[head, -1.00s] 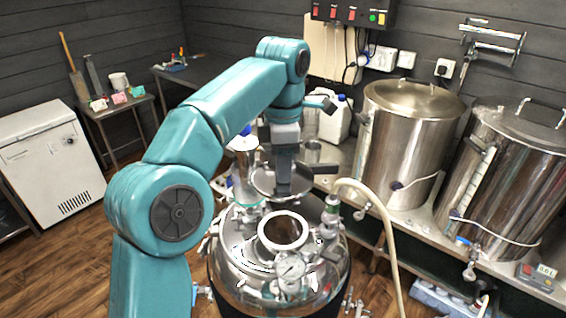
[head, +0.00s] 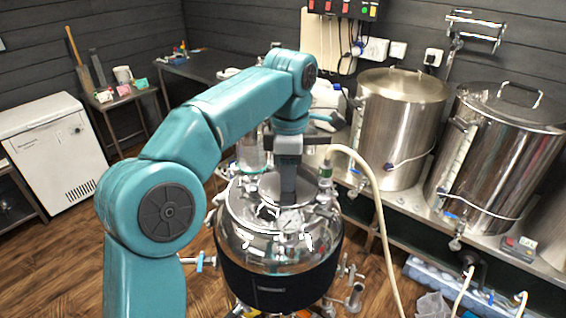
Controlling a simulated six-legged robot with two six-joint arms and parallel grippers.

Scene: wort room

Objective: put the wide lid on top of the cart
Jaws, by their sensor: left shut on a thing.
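My left gripper (head: 287,194) reaches down over the shiny steel vessel in the middle of the head view. It is shut on a round grey metal disc, the wide lid (head: 308,185), which is partly hidden behind the gripper. The lid overlaps the top of the steel vessel (head: 285,265) in the picture; I cannot tell whether it touches the vessel. The vessel's round opening is not clear now. I cannot make out a cart for certain. My right gripper is not in view.
A beige hose (head: 378,205) curves down beside the vessel. A white appliance (head: 52,155) and a small table (head: 120,102) are at the left. The wooden floor (head: 70,260) there is clear.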

